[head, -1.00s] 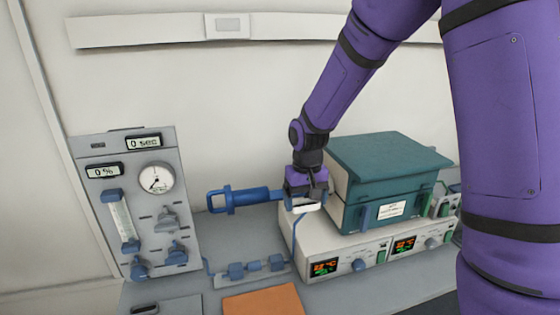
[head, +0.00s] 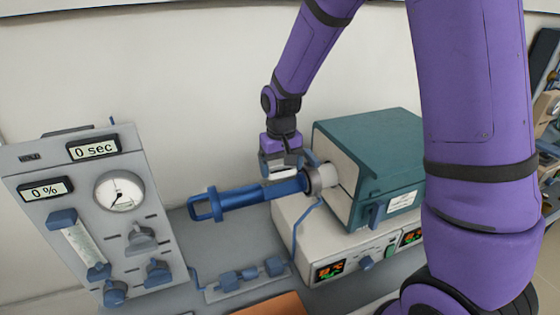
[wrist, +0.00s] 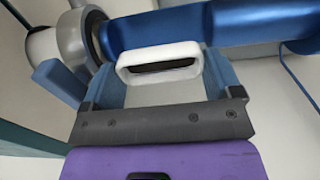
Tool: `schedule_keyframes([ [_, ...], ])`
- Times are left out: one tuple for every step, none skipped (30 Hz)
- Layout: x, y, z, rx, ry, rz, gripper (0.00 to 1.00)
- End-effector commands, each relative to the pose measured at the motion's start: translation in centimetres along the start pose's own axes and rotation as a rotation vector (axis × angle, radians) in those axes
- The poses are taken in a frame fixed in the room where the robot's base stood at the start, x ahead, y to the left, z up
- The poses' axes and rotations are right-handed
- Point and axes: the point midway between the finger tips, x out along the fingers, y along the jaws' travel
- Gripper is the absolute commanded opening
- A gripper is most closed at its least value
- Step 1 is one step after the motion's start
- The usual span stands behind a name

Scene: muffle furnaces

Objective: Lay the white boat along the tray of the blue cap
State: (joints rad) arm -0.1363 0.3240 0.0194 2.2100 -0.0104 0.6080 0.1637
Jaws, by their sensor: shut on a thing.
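My gripper (head: 282,172) is shut on the white boat (wrist: 160,62), a small hollow oblong piece with rounded ends. In the wrist view the boat lies across between the two blue fingers. In the head view the boat (head: 281,173) shows under the jaws, over or in front of the blue cap (head: 245,196). The blue cap is a long blue cylinder with a loop handle on its left; it also shows behind the boat in the wrist view (wrist: 160,28). I cannot tell whether boat and cap touch. I cannot make out the cap's tray apart from its body.
The cap's right end meets a grey ring (head: 314,181) on the white tube end of the teal furnace (head: 385,150). A grey gas panel (head: 90,215) with a dial stands left. Blue valves (head: 239,279) and an orange mat (head: 272,305) lie in front.

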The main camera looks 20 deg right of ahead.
Motion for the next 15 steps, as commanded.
schedule_keyframes([
  [0.3,0.0,0.0,0.0,-0.001,0.0,0.61],
  [0.5,0.0,0.0,0.0,-0.001,0.0,0.61],
  [0.8,0.0,0.0,0.0,-0.001,0.0,0.61],
  [0.9,0.0,0.0,0.0,-0.001,0.0,0.61],
  [1.1,0.0,0.0,0.0,-0.002,0.0,0.61],
  [1.4,0.0,0.0,0.0,-0.002,0.0,0.61],
  [1.6,0.0,0.0,0.0,-0.002,0.0,0.61],
  [1.7,0.0,0.0,0.0,-0.001,0.0,0.61],
  [1.9,0.0,0.0,0.0,-0.001,0.0,0.61],
  [2.1,0.0,0.0,0.0,0.0,0.0,0.61],
  [2.3,0.0,0.0,0.0,-0.001,0.0,0.61],
  [2.6,0.0,0.0,0.0,-0.001,0.0,0.61],
  [2.7,0.0,0.0,0.0,-0.002,0.0,0.61],
  [2.9,0.0,0.0,0.0,-0.002,0.0,0.61],
  [3.1,0.0,0.0,0.0,-0.001,0.0,0.61],
])
